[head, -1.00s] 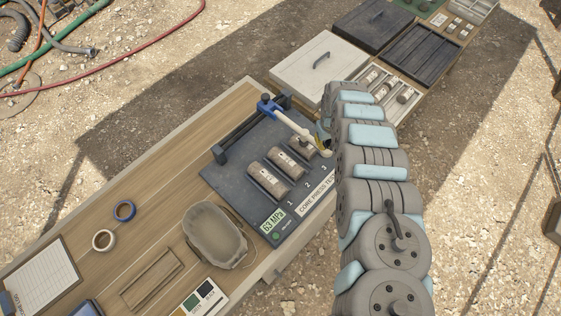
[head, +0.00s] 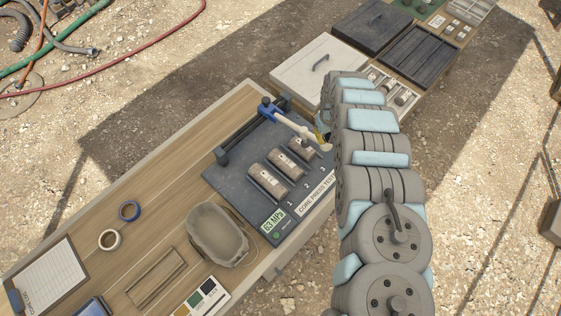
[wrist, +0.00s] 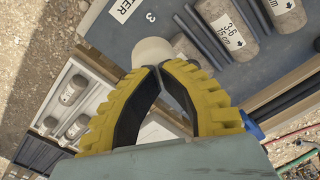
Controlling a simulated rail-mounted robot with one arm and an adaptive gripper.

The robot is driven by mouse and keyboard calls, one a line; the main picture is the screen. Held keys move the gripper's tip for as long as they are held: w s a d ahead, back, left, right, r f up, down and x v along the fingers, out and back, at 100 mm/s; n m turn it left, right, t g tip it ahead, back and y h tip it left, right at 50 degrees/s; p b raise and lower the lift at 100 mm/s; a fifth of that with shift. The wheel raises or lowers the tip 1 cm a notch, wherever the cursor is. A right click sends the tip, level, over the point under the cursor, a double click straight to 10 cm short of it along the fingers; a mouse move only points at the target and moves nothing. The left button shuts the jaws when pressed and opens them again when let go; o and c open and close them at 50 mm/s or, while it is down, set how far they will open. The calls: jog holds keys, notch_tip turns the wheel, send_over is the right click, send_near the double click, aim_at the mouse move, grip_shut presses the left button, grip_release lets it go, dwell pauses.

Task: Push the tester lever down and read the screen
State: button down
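The core press tester (head: 237,192) is a dark plate on the wooden bench, lettered "CORE PRESS TESTER". Its lever (head: 297,126) has a blue pivot end at the back and a cream arm reaching toward my gripper. The green screen (head: 272,220) at the plate's front reads 63 MPa. Three grey-brown cores (head: 268,180) lie on the plate beside the numbers 1 to 3. My gripper (wrist: 160,68) has yellow fingers with black pads; the tips meet with nothing visible between them. The lever's cream knob (wrist: 184,46) shows just beyond the tips; contact is unclear. In the head view my arm partly hides the gripper.
A white lidded box (head: 318,67) and a core tray (head: 395,88) stand behind the tester.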

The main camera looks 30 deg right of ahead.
jog(key=shift+w+a+r+p, duration=0.15)
jog(key=shift+r+p, duration=0.75)
jog(key=shift+r, duration=1)
jog(key=shift+w+d+r+p, duration=0.15)
jog(key=shift+r+p, duration=0.75)
jog(key=shift+r, duration=1)
jog(key=shift+a, duration=0.1)
